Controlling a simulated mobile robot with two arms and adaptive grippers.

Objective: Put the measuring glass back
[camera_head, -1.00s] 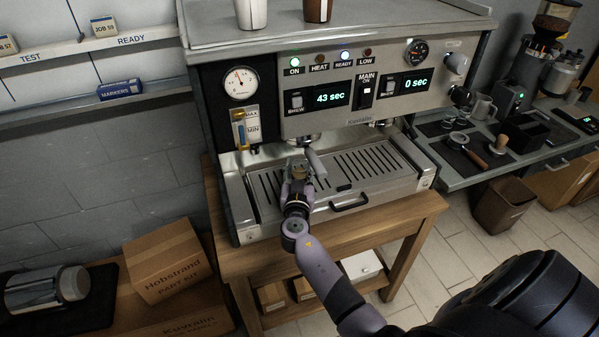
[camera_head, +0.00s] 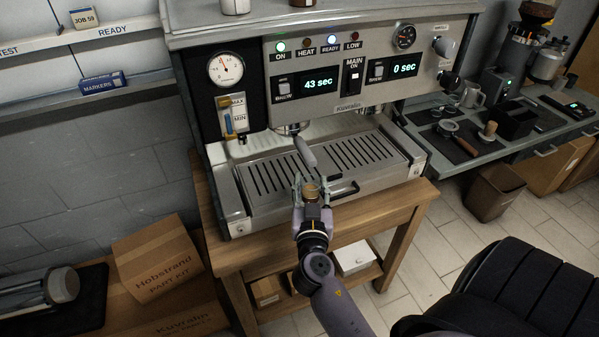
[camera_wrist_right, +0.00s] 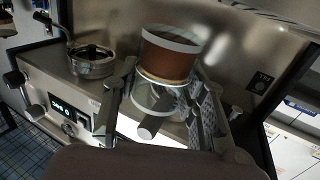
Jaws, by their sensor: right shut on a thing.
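The measuring glass (camera_head: 311,190) is held by my right gripper (camera_head: 311,188), just in front of the drip tray's front edge. The glass looks upright. A portafilter handle (camera_head: 306,152) points out from the left brew group, behind the glass. My left gripper is not in view.
The espresso machine (camera_head: 350,107) stands on a wooden table (camera_head: 270,243); its slotted drip tray (camera_head: 345,158) looks bare. The left display (camera_head: 319,85) reads 43 sec. A side counter (camera_head: 465,155) at right holds a mug, portafilter and tamper. Cardboard boxes (camera_head: 165,265) stand at lower left.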

